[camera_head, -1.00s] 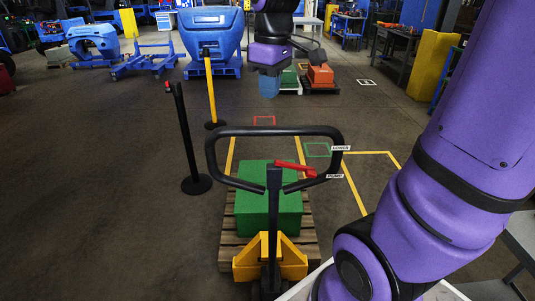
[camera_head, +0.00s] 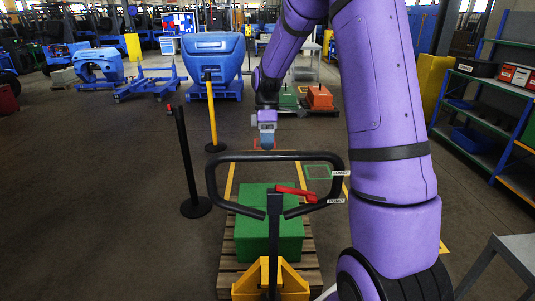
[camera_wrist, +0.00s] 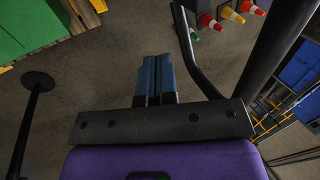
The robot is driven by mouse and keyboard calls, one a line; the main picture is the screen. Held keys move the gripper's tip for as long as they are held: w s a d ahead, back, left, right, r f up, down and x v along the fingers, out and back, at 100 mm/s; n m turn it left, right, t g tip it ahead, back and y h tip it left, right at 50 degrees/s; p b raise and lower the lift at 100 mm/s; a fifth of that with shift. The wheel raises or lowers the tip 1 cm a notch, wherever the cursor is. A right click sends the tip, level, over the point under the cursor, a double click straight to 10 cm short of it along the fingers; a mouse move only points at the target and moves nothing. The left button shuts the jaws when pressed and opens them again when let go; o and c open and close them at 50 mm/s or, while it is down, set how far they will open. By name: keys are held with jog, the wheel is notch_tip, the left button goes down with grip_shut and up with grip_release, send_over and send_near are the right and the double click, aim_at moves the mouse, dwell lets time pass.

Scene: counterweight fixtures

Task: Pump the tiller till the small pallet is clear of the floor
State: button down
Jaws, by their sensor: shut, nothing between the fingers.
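The tiller (camera_head: 275,240) stands upright with a black loop handle, a red lever (camera_head: 296,194) and tags reading LOWER and PUMP. Its yellow pallet truck (camera_head: 243,286) is at the small wooden pallet (camera_head: 228,262), which bears a green box (camera_head: 255,225). I cannot tell whether the pallet touches the floor. My gripper (camera_head: 267,143) points down, its blue fingers shut and empty, just above the handle's top bar in the picture. Whether they touch is unclear. The wrist view shows the shut fingers (camera_wrist: 153,78), a black bar (camera_wrist: 190,50) beside them and the green box (camera_wrist: 22,30).
A black post (camera_head: 188,165) stands left of the tiller and a yellow post (camera_head: 211,120) beyond it. Green and orange boxes (camera_head: 320,97) sit at the back. Shelves (camera_head: 485,110) and a grey table (camera_head: 508,260) are at the right.

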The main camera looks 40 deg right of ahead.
jog(key=s+a+f, duration=0.4)
jog(key=s+f, duration=0.2)
jog(key=f, duration=0.1)
jog(key=shift+f, duration=0.4)
